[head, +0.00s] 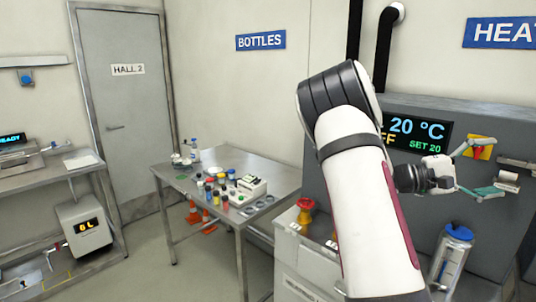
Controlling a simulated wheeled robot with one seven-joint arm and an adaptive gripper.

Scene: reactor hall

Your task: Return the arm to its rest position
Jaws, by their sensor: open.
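My arm (365,200) rises from the bottom of the head view and bends over at the top, covering part of the grey heating unit (420,192). My gripper (488,172) is at the right, in front of that unit. Its two fingers are spread apart, the upper one near a red and yellow switch (481,150) and the lower one pointing right. I see nothing held between them. A small pale cylinder (507,181) shows close to the fingertips; I cannot tell whether it touches them.
A metal table (175,180) with several bottles stands left of my arm. A canister with a blue cap (452,252) stands below my gripper. A red valve (305,208) sits on a grey cabinet beside my arm. Floor shows at the left, before the door (125,95).

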